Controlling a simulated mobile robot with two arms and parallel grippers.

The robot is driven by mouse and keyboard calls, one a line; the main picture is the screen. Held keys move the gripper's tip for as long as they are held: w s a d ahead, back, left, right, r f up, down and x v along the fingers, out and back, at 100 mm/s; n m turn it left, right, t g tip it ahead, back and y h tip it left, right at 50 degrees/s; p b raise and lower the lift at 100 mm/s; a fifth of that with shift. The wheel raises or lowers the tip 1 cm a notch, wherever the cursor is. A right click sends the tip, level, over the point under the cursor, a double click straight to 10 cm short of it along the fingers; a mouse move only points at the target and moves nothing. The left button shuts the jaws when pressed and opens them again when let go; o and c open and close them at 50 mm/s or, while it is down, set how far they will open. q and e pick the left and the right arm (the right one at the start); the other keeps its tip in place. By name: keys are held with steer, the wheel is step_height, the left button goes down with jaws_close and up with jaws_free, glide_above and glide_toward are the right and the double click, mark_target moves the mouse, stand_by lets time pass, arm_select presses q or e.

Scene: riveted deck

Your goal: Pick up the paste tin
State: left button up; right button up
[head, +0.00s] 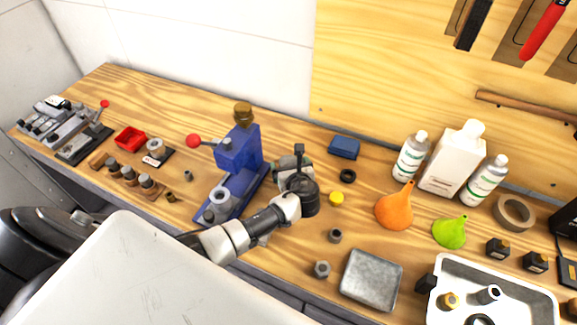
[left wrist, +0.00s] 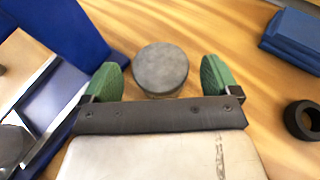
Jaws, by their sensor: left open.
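The paste tin seems to be the round grey tin in the left wrist view (left wrist: 160,66), standing on the wooden bench with its flat top showing. My left gripper (left wrist: 161,78) is open, its green fingers to the left and right of the tin with a gap on each side. I cannot tell how far its fingertips are above the bench. In the head view my left gripper (head: 296,180) is over the bench beside the blue press, and the tin is largely hidden behind it. My right gripper is not in view.
The blue press (head: 240,160) stands close on the left. A blue box (head: 344,148), a black ring (head: 347,176) and a yellow cap (head: 336,198) lie to the right. Farther right are funnels, bottles (head: 411,155) and a white tray (head: 545,297).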

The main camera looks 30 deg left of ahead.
arm_select(q)
steer(key=c, duration=1.1)
